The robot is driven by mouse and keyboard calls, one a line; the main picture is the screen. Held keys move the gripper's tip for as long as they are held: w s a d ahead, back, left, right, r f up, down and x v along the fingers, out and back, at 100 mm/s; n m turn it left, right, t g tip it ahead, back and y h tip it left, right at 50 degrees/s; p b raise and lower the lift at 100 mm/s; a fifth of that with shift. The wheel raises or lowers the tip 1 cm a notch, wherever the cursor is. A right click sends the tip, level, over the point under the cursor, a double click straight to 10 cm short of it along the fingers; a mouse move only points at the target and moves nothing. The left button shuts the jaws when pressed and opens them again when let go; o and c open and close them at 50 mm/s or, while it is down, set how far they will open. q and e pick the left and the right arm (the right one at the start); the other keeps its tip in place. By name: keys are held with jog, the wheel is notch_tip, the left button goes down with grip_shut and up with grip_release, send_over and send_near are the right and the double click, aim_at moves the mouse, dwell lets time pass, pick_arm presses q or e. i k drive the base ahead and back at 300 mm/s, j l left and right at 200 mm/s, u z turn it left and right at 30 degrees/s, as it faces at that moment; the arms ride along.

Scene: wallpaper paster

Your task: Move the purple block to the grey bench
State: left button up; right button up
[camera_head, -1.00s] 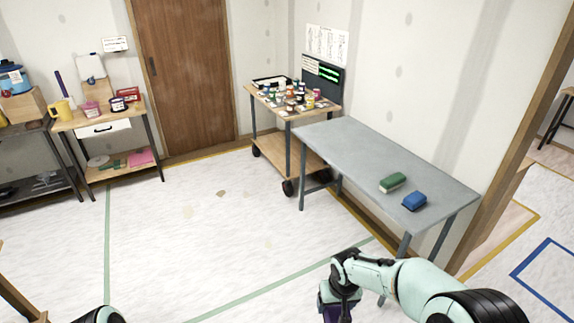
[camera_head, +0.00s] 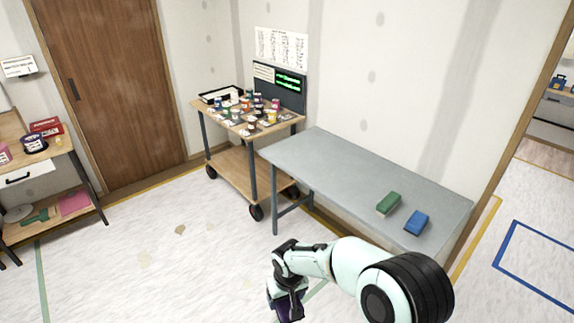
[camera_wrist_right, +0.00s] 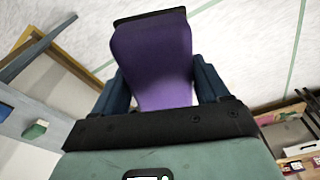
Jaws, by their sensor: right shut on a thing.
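The purple block (camera_wrist_right: 155,60) is between the fingers of my right gripper (camera_wrist_right: 160,85) in the right wrist view. In the head view the right gripper (camera_head: 285,300) hangs at the bottom centre, shut on the block, whose dark purple part (camera_head: 290,306) shows near the lower edge. The block is in front of and left of the grey bench (camera_head: 330,165), apart from it. The bench carries a green block (camera_head: 389,204) and a blue block (camera_head: 417,223) near its right end. My left gripper is out of view.
A wheeled wooden cart (camera_head: 240,170) with several small jars stands beside the bench's left end. A wooden shelf unit (camera_head: 75,160) is at the left, near a brown door (camera_head: 105,90). The left and middle of the bench top are clear, as is the floor before it.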

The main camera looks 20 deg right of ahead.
aim_at(356, 173)
jog(key=i+z, duration=0.3)
jog(key=i, duration=0.3)
jog(key=i+z, duration=0.35)
jog(key=i, duration=0.3)
jog(key=i+z, duration=0.3)
jog(key=i, duration=0.35)
jog(key=i+j+z, duration=0.1)
jog(key=i+z, duration=0.15)
jog(key=i, duration=0.35)
jog(key=i+l+z, duration=0.1)
jog(key=i, duration=0.6)
